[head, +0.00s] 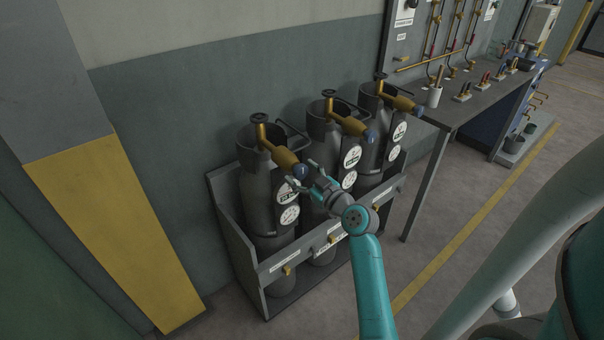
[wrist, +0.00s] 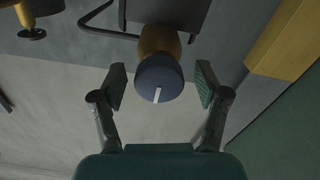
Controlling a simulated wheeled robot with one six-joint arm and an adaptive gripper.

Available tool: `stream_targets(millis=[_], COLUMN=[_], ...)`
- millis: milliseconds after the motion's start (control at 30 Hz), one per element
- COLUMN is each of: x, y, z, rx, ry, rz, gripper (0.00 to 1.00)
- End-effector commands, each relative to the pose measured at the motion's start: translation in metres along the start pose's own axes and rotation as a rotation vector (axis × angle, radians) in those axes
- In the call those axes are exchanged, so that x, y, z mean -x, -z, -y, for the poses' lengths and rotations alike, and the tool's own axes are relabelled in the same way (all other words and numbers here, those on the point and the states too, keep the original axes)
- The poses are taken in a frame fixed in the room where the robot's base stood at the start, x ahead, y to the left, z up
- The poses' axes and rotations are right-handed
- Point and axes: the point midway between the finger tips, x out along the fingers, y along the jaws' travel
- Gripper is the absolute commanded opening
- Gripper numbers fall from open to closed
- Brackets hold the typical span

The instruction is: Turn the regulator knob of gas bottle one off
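Three dark gas bottles stand in a rack in the head view. The leftmost bottle (head: 257,195) has a brass regulator (head: 278,150) pointing to the right, with a dark blue knob (head: 300,171) on its end. My gripper (head: 305,178) is at this knob in the head view. In the wrist view the knob (wrist: 159,78) is round and blue with a white mark pointing down in the picture. My gripper (wrist: 160,88) is open, one finger on each side of the knob, with a gap on both sides. Which bottle is number one cannot be read.
The middle bottle (head: 322,130) and the right bottle (head: 374,120) have similar regulators close by on the right. The rack's front rail (head: 335,232) runs below. A workbench (head: 470,100) stands at the right, and a yellow-banded pillar (head: 110,225) at the left.

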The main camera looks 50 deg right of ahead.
Motion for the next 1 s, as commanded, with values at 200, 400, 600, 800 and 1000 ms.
stream_targets(millis=[200, 400, 600, 800, 1000], x=[0.002, 0.023, 0.063, 0.098, 0.117], y=[0.001, 0.000, 0.000, 0.000, 0.000], z=[-0.001, -0.001, -0.001, -0.001, -0.001], rx=[0.000, 0.000, 0.000, -0.001, 0.000], ry=[-0.001, -0.003, -0.004, -0.003, -0.002], rz=[-0.001, -0.001, 0.000, 0.000, 0.000], gripper=[0.74, 0.74, 0.74, 0.74, 0.74])
